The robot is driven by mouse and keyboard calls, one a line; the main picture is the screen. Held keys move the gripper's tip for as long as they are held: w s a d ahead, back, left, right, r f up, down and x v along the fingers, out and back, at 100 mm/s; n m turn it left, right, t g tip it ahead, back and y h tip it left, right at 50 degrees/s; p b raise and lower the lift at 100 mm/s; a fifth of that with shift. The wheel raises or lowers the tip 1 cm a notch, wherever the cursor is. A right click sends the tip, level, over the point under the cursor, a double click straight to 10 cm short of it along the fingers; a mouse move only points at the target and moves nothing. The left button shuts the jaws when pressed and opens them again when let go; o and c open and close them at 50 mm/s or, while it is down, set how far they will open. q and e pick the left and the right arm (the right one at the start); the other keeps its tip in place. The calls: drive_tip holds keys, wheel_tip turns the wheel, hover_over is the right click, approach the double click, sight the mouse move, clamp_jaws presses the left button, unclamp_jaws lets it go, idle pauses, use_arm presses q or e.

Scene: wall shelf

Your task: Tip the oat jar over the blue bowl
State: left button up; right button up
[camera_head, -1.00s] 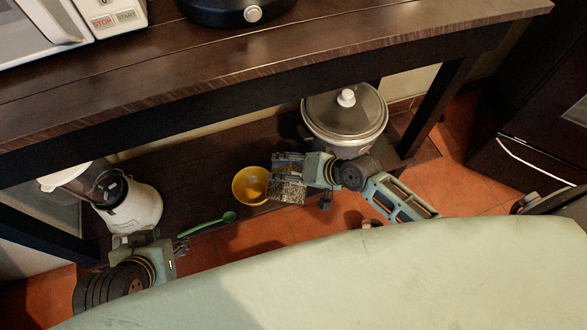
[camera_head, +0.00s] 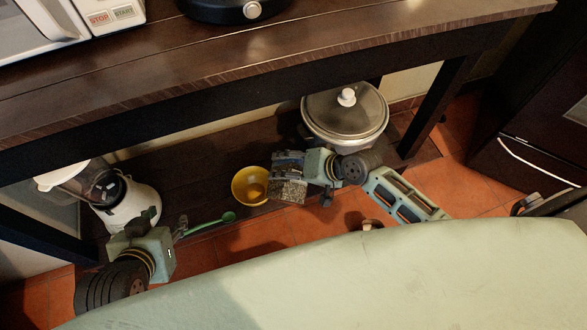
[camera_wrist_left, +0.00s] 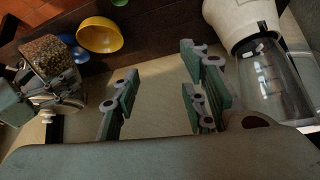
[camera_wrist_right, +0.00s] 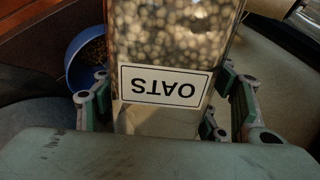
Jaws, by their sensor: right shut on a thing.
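The oat jar (camera_head: 288,191) is a clear square jar of pale grains. My right gripper (camera_head: 291,170) is shut on it above the low shelf. In the right wrist view the jar (camera_wrist_right: 170,45) fills the middle, its OATS label upside down. The blue bowl (camera_wrist_right: 86,57) shows left of the jar there, with brown grains inside. In the left wrist view the blue bowl (camera_wrist_left: 72,43) is partly hidden beside the jar (camera_wrist_left: 48,57); in the head view my gripper and jar largely hide it. My left gripper (camera_wrist_left: 158,95) is open and empty, near the shelf's left front edge.
A yellow bowl (camera_head: 246,188) stands left of the jar. A green spoon (camera_head: 228,216) lies at the shelf's front edge near my left gripper. A white blender (camera_head: 130,207) is at left, a lidded cooker (camera_head: 345,115) behind my right gripper. The counter (camera_head: 250,95) overhangs the shelf.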

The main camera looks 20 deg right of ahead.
drive_tip(key=shift+w+b, duration=0.15)
drive_tip(key=shift+b, duration=0.15)
drive_tip(key=shift+w+d+f+g, duration=0.1)
drive_tip(key=shift+g, duration=0.2)
drive_tip(key=shift+f+b, duration=0.1)
drive_tip(key=shift+b, duration=0.4)
drive_tip(key=shift+w+d+m+y, duration=0.1)
drive_tip(key=shift+w+m+y, duration=0.05)
drive_tip(key=shift+m+y, duration=0.15)
use_arm(q)
drive_tip(key=w+d+r+t+h, duration=0.1)
drive_tip(key=w+d+r+t, duration=0.1)
drive_tip(key=w+r+t, duration=0.2)
drive_tip(key=shift+w+d+r+t, duration=0.4)
drive_tip(key=shift+w+r, duration=0.75)
drive_tip(key=shift+r, duration=0.05)
use_arm(e)
drive_tip(key=shift+g, duration=0.3)
use_arm(q)
drive_tip(key=shift+s+a+f, duration=0.1)
drive_tip(key=shift+f, duration=0.1)
idle(0.3)
